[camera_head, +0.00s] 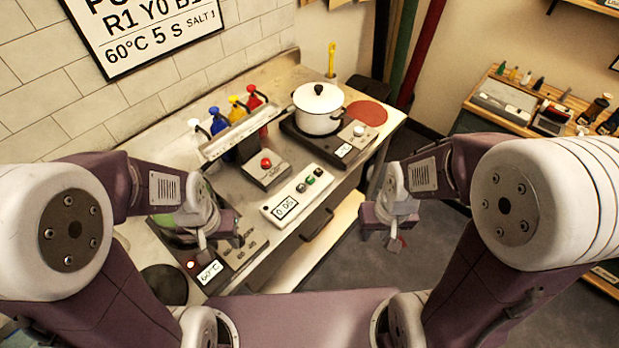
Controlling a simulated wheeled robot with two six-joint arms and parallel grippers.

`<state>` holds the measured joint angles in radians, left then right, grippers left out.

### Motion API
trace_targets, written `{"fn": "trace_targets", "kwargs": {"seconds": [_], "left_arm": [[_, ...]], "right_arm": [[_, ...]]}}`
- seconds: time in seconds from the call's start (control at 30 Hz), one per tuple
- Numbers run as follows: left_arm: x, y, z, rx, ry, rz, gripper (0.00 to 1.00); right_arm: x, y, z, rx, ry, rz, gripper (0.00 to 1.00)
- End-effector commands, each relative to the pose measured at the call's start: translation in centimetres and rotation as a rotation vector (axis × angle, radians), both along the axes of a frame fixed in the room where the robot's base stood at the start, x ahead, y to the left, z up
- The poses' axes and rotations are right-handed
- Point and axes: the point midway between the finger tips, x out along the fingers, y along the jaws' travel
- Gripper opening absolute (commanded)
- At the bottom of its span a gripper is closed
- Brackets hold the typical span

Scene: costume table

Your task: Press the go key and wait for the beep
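A white timer box (297,196) lies on the table, its display reading about 0:05. It carries a green key (310,180) and a dark key beside it; labels are too small to read, so I cannot tell which is marked go. My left gripper (221,241) hangs over the left hot plate (247,256), left of the timer box and apart from it, its fingers apart and empty. My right gripper (383,241) hangs right of the table over the floor, its fingers apart and empty.
A grey box with a red button (266,163) stands behind the timer. A white lidded pot (318,117) stands on the back hot plate. A rack with several coloured bottles (236,132) is at the back left. A wall sign (150,32) reads "60°C 5 S".

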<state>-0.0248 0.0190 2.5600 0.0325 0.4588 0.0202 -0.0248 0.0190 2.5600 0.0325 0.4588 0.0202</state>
Motion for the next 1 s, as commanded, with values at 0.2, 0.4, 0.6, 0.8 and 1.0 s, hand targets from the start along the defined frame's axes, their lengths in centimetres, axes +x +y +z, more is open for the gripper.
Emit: {"fn": "trace_targets", "kwargs": {"seconds": [0.2, 0.4, 0.6, 0.8, 1.0], "left_arm": [[0.0, 0.0, 0.0, 0.0, 0.0, 0.0, 0.36], [0.0, 0.0, 0.0, 0.0, 0.0, 0.0, 0.36], [0.0, 0.0, 0.0, 0.0, 0.0, 0.0, 0.36], [0.0, 0.0, 0.0, 0.0, 0.0, 0.0, 0.36], [0.0, 0.0, 0.0, 0.0, 0.0, 0.0, 0.36]], "right_arm": [[0.0, 0.0, 0.0, 0.0, 0.0, 0.0, 0.0], [0.0, 0.0, 0.0, 0.0, 0.0, 0.0, 0.0], [0.0, 0.0, 0.0, 0.0, 0.0, 0.0, 0.0], [0.0, 0.0, 0.0, 0.0, 0.0, 0.0, 0.0], [0.0, 0.0, 0.0, 0.0, 0.0, 0.0, 0.0]]}}
